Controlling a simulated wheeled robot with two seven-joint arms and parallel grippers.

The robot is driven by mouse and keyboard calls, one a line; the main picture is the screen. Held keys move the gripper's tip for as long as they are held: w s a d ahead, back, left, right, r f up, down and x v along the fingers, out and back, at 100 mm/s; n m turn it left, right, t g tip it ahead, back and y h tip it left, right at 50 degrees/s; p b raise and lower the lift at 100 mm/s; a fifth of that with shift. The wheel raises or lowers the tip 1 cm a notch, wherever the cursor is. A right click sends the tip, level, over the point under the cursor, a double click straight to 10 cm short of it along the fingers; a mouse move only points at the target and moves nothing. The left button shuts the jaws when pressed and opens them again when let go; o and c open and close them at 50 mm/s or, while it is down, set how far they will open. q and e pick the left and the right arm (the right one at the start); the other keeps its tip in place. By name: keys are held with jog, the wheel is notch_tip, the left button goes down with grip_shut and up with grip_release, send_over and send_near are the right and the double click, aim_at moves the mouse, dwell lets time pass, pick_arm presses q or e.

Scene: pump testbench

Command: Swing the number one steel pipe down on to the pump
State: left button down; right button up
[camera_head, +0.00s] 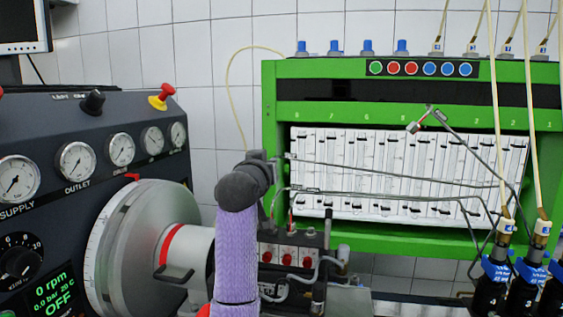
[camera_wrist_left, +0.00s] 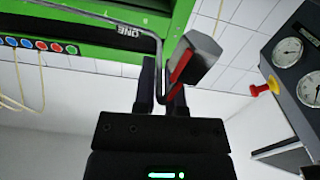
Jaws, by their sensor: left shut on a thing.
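My left gripper (camera_head: 270,165) is in the middle of the head view. It is shut on the bent end of a thin steel pipe. In the left wrist view the pipe (camera_wrist_left: 100,16) carries the label ONE and runs down between the fingers (camera_wrist_left: 161,95). A grey hex nut with a red band (camera_wrist_left: 190,60) is at the pipe's end beside the fingers. In the head view one steel pipe (camera_head: 390,173) runs right from the gripper across the green rack. The dark pump block (camera_head: 290,256) with red-and-white parts is below the gripper, partly hidden by my left arm. My right gripper is not in view.
A second steel pipe (camera_head: 375,195) runs just below the first. A third, raised pipe (camera_head: 465,140) has a free nut end. The green rack (camera_head: 400,115) stands behind. A grey gauge panel (camera_head: 80,125) and a round drum (camera_head: 145,240) are left. Blue-collared fittings (camera_head: 495,268) are right.

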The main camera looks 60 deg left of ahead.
pick_arm(q)
jog(key=shift+s+a+f+b, duration=0.15)
jog(key=shift+f+b, duration=0.1)
jog(key=shift+f, duration=0.25)
jog(key=shift+s+a+f+b, duration=0.1)
jog(key=shift+f+b, duration=0.1)
jog(key=shift+f, duration=0.25)
jog(key=c, duration=0.7)
grip_release()
jog(key=shift+d, duration=0.1)
jog(key=v, duration=0.9)
jog(key=shift+s+d, duration=0.2)
jog(key=shift+d, duration=0.15)
